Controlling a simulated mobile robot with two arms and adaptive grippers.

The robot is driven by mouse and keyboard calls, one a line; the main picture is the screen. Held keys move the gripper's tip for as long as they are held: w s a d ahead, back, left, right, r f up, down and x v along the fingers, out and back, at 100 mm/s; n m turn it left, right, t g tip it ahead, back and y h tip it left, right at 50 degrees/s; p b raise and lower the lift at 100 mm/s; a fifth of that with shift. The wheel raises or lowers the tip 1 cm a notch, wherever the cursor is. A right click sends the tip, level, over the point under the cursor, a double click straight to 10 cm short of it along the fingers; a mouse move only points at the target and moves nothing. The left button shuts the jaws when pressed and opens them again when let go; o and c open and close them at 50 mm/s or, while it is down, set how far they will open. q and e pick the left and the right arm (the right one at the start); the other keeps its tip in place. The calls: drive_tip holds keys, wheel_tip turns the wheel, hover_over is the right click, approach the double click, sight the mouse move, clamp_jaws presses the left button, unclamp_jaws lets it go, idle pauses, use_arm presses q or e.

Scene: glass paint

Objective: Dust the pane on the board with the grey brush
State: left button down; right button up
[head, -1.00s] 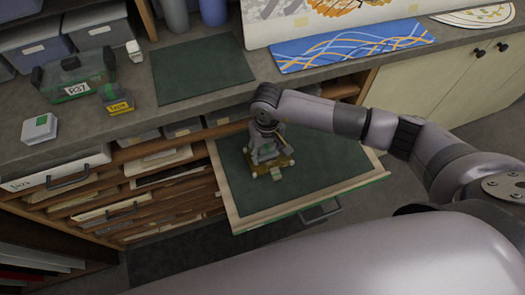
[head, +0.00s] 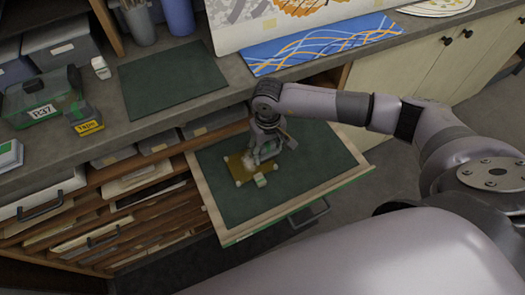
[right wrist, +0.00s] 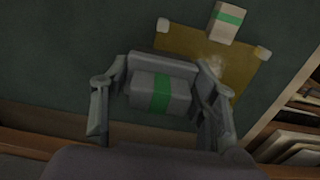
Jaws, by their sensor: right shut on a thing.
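The amber pane (head: 238,166) lies flat on the dark green pull-out board (head: 310,165), with small pale pieces at its corners. It also shows in the right wrist view (right wrist: 185,42). A pale smudge marks the pane near one side. My right gripper (head: 262,152) is low over the pane's right part. In the right wrist view, its fingers are shut on a grey block with a green band, the grey brush (right wrist: 150,92). The brush's lower end is hidden, so I cannot tell whether it touches the pane. My left gripper is out of view.
A pale block with a green band (head: 260,180) is at the pane's front edge. The worktop behind holds a dark mat (head: 172,82), a green box (head: 42,100) and a blue patterned sheet (head: 320,44). The board's right part is clear.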

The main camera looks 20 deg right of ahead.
sight(245, 163)
drive_tip(key=shift+s+a+f+b, duration=0.1)
drive_tip(key=shift+a+b, duration=0.55)
drive_tip(key=shift+a, duration=0.5)
drive_tip(key=shift+s+a+f+b, duration=0.1)
drive_tip(key=shift+a+b, duration=0.5)
drive_tip(key=shift+a, duration=0.5)
drive_tip(key=shift+a+r+b, duration=0.1)
drive_tip(key=shift+a+b, duration=0.5)
drive_tip(key=shift+a, duration=0.85)
drive_tip(key=shift+w+b, duration=0.6)
drive_tip(key=shift+w+d+b, duration=0.1)
drive_tip(key=shift+d+b, duration=1)
drive_tip(key=shift+d, duration=1.5)
drive_tip(key=shift+d+r+b, duration=0.1)
drive_tip(key=shift+d+b, duration=0.3)
drive_tip(key=shift+d, duration=0.75)
drive_tip(key=shift+b, duration=0.45)
drive_tip(key=shift+a+b, duration=0.6)
drive_tip(key=shift+a, duration=1.4)
drive_tip(key=shift+a+b, duration=0.45)
drive_tip(key=shift+a, duration=0.3)
drive_tip(key=shift+a+b, duration=0.45)
drive_tip(key=shift+a, duration=0.3)
drive_tip(key=shift+f, duration=0.2)
